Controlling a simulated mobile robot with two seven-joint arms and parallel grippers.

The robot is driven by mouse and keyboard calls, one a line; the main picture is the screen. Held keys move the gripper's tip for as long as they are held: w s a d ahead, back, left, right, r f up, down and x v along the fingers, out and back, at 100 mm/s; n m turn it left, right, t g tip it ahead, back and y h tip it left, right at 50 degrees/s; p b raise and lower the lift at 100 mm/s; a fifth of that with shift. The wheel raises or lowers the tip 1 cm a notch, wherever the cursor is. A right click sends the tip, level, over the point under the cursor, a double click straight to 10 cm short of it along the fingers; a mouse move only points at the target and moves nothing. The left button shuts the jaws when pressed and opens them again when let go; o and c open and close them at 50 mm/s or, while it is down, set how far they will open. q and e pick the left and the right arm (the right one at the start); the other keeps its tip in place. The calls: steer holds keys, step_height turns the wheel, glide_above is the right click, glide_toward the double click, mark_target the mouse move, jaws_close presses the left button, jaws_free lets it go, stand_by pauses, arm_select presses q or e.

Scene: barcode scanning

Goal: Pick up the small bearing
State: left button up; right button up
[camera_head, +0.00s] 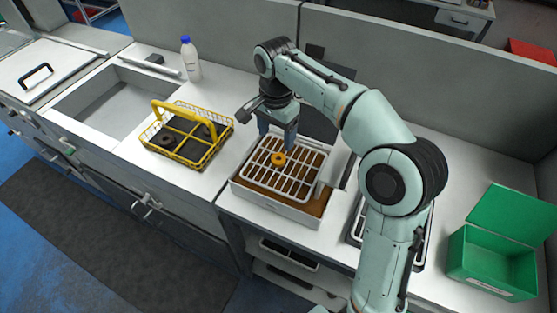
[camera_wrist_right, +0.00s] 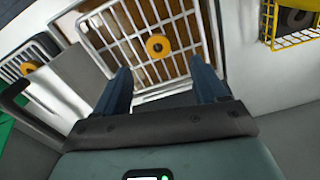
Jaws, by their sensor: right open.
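A small orange ring-shaped bearing (camera_head: 278,159) lies on the white grid rack (camera_head: 262,184) of a brown-bottomed tray. In the right wrist view the same bearing (camera_wrist_right: 158,46) shows ahead of the fingers, a little above the gap between them. My right gripper (camera_head: 277,146) is above the rack, close to the bearing. It is open, with its two blue fingers (camera_wrist_right: 166,84) apart and nothing between them. My left gripper is in no view.
A yellow wire basket (camera_head: 206,164) with dark round parts stands left of the tray. A white bottle (camera_head: 191,62) stands behind it, and a sink (camera_head: 112,98) is at the left. An open green box (camera_head: 462,262) is at the right. A second rack is partly hidden by my right arm.

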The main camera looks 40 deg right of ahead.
mark_target(278, 159)
step_height(278, 159, down, 4)
steer(key=shift+r, duration=0.1)
step_height(278, 159, down, 5)
steer(key=shift+s+d+r+b, duration=0.15)
steer(key=shift+r+b, duration=0.05)
steer(key=shift+b, duration=0.45)
steer(key=c, duration=1.2)
steer(key=shift+c, duration=0.2)
steer(key=shift+r, duration=0.15)
